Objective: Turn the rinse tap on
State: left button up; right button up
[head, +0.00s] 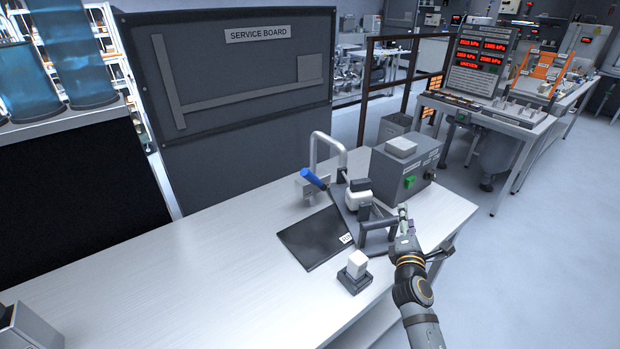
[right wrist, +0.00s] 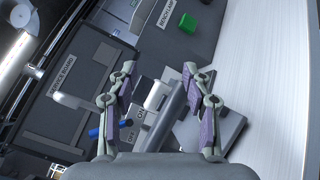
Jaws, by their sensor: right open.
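The grey rinse tap (head: 328,140), with a bent spout, stands at the back of the bench; its spout also shows in the right wrist view (right wrist: 75,103). A blue handle (head: 313,178) sticks up by its base and shows beside the left finger in the right wrist view (right wrist: 95,132). ON and OFF labels show between my fingers there; I cannot tell which part they belong to. My left gripper is out of view.
A grey box with a green button (head: 410,181), labelled for the bench lamp, stands right of the tap. A black mat (head: 312,240) and a small white block on a dark base (head: 357,265) are in front.

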jog(key=w+a+r+n+t+y, duration=0.3)
jog(key=w+a+r+n+y, duration=0.25)
jog(key=n, duration=0.55)
jog(key=n+g+y, duration=0.6)
jog(key=n+y, duration=0.4)
jog(key=n, duration=0.9)
send_near(312, 179)
jog(key=shift+h, duration=0.25)
jog(key=b+x, duration=0.1)
jog(key=x, duration=0.8)
jog(key=shift+w+a+r, duration=0.15)
jog(key=shift+w+a, duration=0.1)
jog(key=shift+a, duration=0.05)
jog(key=shift+w+a+r, duration=0.1)
jog(key=shift+w+a, duration=0.3)
jog(key=shift+w, duration=0.15)
jog(key=shift+c, duration=0.3)
grip_shut()
